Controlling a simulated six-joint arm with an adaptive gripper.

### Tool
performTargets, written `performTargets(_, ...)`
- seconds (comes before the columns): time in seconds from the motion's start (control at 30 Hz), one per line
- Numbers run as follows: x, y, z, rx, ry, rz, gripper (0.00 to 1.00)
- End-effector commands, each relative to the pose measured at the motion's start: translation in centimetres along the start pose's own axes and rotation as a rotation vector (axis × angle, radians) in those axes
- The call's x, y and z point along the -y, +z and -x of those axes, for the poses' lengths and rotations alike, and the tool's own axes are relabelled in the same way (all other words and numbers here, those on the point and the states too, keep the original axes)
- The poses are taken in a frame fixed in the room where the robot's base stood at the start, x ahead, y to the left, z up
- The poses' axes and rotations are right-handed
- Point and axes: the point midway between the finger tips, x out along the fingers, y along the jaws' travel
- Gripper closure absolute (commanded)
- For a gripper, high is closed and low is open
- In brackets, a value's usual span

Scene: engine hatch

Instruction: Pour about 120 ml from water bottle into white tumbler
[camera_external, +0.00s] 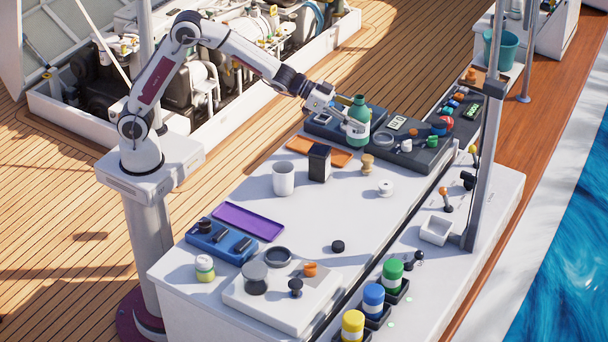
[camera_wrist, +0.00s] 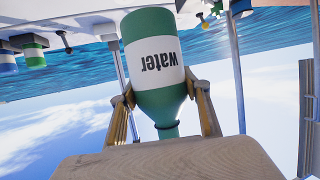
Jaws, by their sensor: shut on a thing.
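The water bottle (camera_external: 358,122) is green with a white label and stands upright at the far end of the bench, in front of the dark trays. My gripper (camera_external: 345,117) is shut on the bottle around its upper part. The wrist view is upside down and shows the bottle (camera_wrist: 158,65) between both fingers (camera_wrist: 164,100), its label reading "water" inverted and its neck near the palm. Whether the bottle's base touches anything is unclear. The white tumbler (camera_external: 283,178) stands upright on the bench, left of and nearer than the bottle. Its inside is hard to make out.
A black box-shaped container (camera_external: 319,163) stands between the tumbler and the bottle, beside an orange tray (camera_external: 318,151). A small tan item (camera_external: 367,163) and a white spool (camera_external: 385,188) are nearby. A purple tray (camera_external: 248,221) lies nearer. The bench's middle is mostly clear.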

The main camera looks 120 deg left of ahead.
Motion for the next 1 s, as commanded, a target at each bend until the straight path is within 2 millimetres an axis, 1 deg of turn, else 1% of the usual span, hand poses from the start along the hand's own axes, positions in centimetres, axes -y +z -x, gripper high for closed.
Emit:
performTargets(0.4,1.8,-1.1,0.6,-0.003,0.029,-0.013,0.84)
performTargets(1.0,3.8,-2.5,1.7,-0.002,0.112,-0.048,0.84)
